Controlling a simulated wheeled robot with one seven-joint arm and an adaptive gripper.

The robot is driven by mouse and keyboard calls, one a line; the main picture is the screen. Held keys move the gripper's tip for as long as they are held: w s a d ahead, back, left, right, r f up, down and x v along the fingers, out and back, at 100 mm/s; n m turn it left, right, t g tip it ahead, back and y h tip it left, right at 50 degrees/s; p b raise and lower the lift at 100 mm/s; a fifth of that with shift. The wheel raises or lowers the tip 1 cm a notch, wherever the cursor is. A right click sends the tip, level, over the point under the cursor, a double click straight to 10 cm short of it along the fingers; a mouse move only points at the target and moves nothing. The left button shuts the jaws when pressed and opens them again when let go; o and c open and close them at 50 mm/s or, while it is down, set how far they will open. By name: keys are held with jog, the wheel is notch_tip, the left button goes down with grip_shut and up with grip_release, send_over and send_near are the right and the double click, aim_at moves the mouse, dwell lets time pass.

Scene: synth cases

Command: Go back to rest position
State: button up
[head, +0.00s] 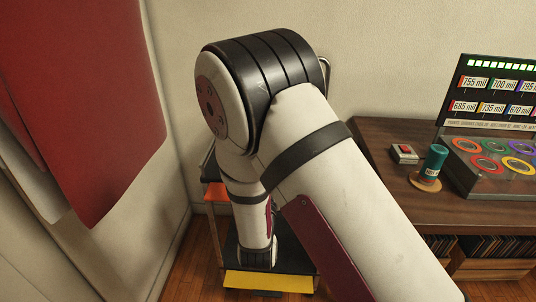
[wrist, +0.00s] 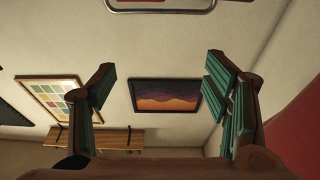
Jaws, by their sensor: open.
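My gripper (wrist: 156,88) shows in the wrist view with its two teal-padded fingers spread wide apart. Nothing is between the fingers; behind them are only the wall and a framed picture. In the head view my white and black arm fills the middle, bent at a joint near the top, and the gripper itself cannot be made out there. A teal cylinder (head: 434,163) stands upright on a round wooden disc on the desk, right of my arm and apart from it.
A brown desk (head: 385,135) at the right holds a small box with a red button (head: 404,153) and a panel with coloured rings (head: 490,160). A cart with a yellow edge (head: 268,282) stands behind my arm. A red cloth-like sheet (head: 95,100) hangs at the left.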

jog(key=shift+w, duration=0.1)
jog(key=w+d+r+m+g, duration=0.2)
jog(key=w+d+r+g, duration=0.1)
jog(key=d+g, duration=0.15)
jog(key=s+d+r+n+g+y, duration=0.1)
jog(key=s+d+r+g+y, duration=0.25)
jog(key=s+g, duration=0.2)
jog(key=s+d+r+g+h, duration=0.1)
jog(key=s+d+g, duration=0.3)
jog(key=s, duration=0.9)
jog(key=s+d+r+n+g+h, duration=0.1)
jog(key=s+d+g, duration=0.35)
jog(key=s, duration=0.85)
jog(key=s+d+g+h, duration=0.15)
jog(key=s+d, duration=0.45)
jog(key=s, duration=0.7)
notch_tip(320, 180, up, 20)
jog(key=t+p, duration=0.3)
jog(key=p, duration=1.5)
jog(key=shift+a+y, duration=0.2)
jog(key=shift+y, duration=0.2)
